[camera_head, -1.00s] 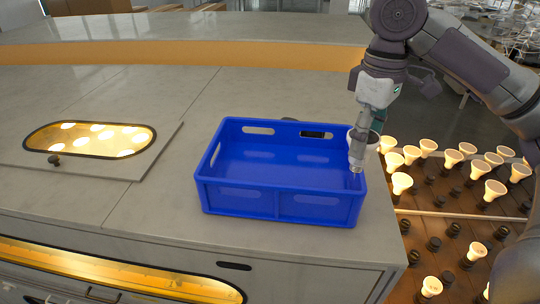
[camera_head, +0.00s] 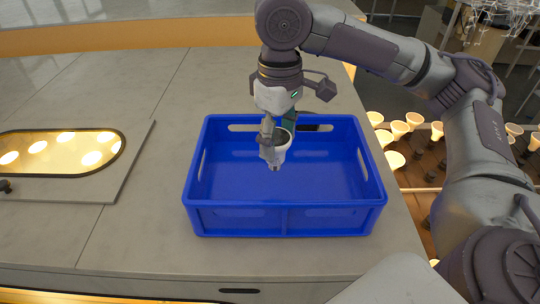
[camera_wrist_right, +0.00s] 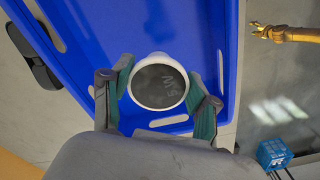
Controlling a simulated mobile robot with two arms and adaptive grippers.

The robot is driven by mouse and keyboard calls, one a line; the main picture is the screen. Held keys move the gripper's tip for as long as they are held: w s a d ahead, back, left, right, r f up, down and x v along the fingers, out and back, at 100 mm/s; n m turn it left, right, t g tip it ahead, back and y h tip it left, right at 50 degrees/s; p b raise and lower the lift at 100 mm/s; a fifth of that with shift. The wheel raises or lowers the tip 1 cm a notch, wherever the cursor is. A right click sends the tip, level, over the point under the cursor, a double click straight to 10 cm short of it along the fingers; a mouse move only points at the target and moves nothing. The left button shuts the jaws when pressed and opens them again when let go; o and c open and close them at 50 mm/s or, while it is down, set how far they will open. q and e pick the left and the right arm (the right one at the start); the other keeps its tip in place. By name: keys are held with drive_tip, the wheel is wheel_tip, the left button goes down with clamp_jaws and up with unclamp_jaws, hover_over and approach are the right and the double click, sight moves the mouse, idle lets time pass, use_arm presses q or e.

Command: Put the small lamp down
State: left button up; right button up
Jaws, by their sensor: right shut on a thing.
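My right gripper (camera_head: 272,138) is shut on a small lamp (camera_head: 282,148), a pale cone-shaped bulb with a metal base that points down. In the right wrist view my fingers (camera_wrist_right: 159,95) grip the lamp (camera_wrist_right: 159,86) from both sides, and its round dark face is marked "5W". The lamp is unlit. It hangs over the blue crate (camera_head: 285,220), in front of the crate's back wall. The crate appears empty; its floor shows below the lamp. I cannot tell the exact height of the lamp above that floor. My left gripper is not in view.
The crate stands on a grey counter (camera_head: 120,235). A lit oval window (camera_head: 60,152) is set in a panel at the left. A rack with several lit bulbs (camera_head: 400,128) is at the right, partly behind my right arm. A dark object (camera_wrist_right: 40,62) lies beside the crate.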

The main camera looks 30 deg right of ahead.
drive_tip(key=shift+w+a+f+p, duration=0.25)
drive_tip(key=shift+a+f+p, duration=0.15)
drive_tip(key=shift+a+f, duration=0.45)
drive_tip(key=shift+s+d+f+p, duration=0.15)
drive_tip(key=shift+f+p, duration=0.1)
drive_tip(key=shift+f, duration=0.3)
drive_tip(key=shift+s+f+p, duration=0.1)
drive_tip(key=shift+f+p, duration=0.1)
drive_tip(key=shift+f, duration=0.35)
drive_tip(key=shift+w+f, duration=0.1)
drive_tip(key=shift+f, duration=0.45)
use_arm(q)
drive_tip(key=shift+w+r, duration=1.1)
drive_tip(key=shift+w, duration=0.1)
use_arm(e)
drive_tip(key=shift+f, duration=0.1)
drive_tip(key=o, duration=1.1)
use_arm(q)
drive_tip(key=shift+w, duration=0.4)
use_arm(e)
drive_tip(key=shift+o, duration=0.4)
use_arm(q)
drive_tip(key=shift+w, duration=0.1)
